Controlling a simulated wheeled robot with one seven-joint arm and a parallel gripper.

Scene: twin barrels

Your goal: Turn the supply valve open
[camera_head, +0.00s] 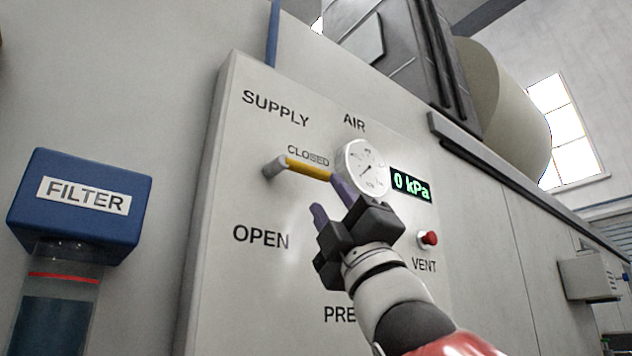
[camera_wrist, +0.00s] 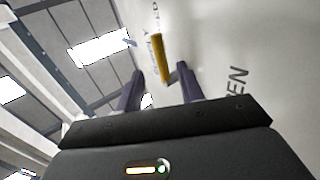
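The supply valve's yellow lever (camera_head: 308,169) lies nearly level on the grey panel, just under the CLOSED mark. Its grey pivot (camera_head: 275,168) is at the left end. The OPEN mark (camera_head: 261,236) is lower on the panel. My gripper (camera_head: 326,192) is open, with its purple fingers apart, just below and right of the lever's free end. The upper finger overlaps that end in the head view; I cannot tell whether they touch. In the wrist view the yellow lever (camera_wrist: 157,57) shows ahead, between and beyond the open fingertips (camera_wrist: 160,72).
A round gauge (camera_head: 362,168) and a display (camera_head: 411,185) reading 0 kPa sit close to the right of the lever. A red vent button (camera_head: 428,238) is further right. A blue filter housing (camera_head: 80,205) stands out at the left. The panel around OPEN is clear.

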